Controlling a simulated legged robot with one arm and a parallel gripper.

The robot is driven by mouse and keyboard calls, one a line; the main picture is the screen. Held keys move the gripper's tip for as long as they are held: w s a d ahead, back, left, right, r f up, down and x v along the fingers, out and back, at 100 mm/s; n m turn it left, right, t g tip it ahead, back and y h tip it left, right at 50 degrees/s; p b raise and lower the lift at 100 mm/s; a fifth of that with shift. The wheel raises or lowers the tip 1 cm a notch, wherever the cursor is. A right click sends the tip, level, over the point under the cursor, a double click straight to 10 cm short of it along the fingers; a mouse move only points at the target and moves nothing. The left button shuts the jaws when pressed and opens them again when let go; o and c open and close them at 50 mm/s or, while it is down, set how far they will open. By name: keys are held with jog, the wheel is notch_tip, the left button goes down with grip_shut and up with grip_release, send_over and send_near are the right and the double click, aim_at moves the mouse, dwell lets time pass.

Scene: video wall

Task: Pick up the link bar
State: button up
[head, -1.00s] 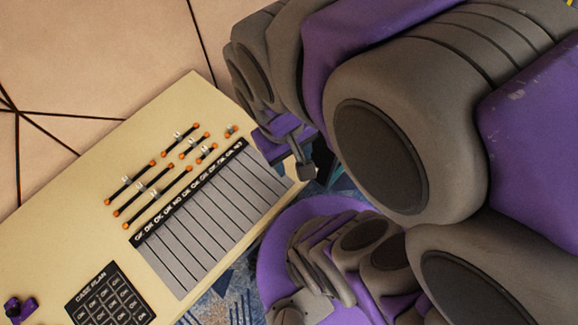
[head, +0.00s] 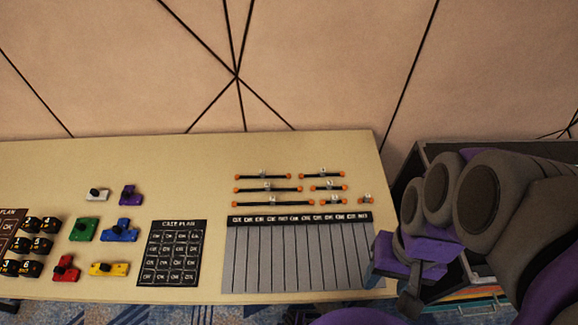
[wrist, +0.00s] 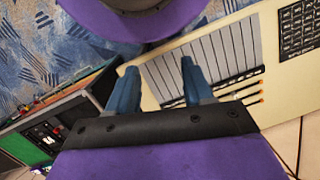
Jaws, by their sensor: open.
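Several link bars, dark rods with orange ends and small clear pieces on them, lie in rows at the back right of the cream table (head: 60,165). The long front one is a link bar (head: 272,204), and a shorter link bar (head: 322,176) lies to its right. Some bars also show in the wrist view, right of centre. I cannot tell which bar is the named one. My gripper (head: 388,278) is at the table's right end, right of the bars. In the wrist view its two blue fingers (wrist: 160,82) are apart with nothing between them.
A striped grey panel (head: 295,258) lies in front of the bars, with a black case plan card (head: 172,252) to its left. Coloured blocks, such as a green block (head: 84,228), stand further left. A dark crate (head: 425,155) stands beyond the table's right end.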

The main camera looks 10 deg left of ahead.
jog(key=w+a+f+m+g+y+p, duration=0.1)
jog(key=w+a+f+m+y, duration=0.25)
jog(key=w+a, duration=0.65)
jog(key=w+a+f+m+g+y+p, duration=0.15)
jog(key=w+a+f+m+y, duration=0.35)
jog(key=w, duration=0.8)
jog(key=w+a+f+m+y, duration=0.1)
jog(key=w+a+f+m, duration=0.2)
jog(key=w+f, duration=0.5)
jog(key=m+t+b, duration=0.1)
jog(key=m+t, duration=0.1)
jog(key=m, duration=0.2)
send_near(272, 198)
jog(key=shift+y, duration=0.45)
jog(key=x, duration=0.5)
jog(key=shift+s+d+f, duration=0.15)
jog(key=shift+d+f, duration=0.05)
jog(key=shift+f, duration=0.2)
jog(key=shift+n, duration=0.25)
jog(key=shift+f+b+x, duration=0.2)
jog(key=shift+b+x, duration=0.7)
jog(key=shift+x, duration=1.75)
jog(key=shift+d, duration=0.1)
jog(key=shift+c, duration=0.3)
grip_shut()
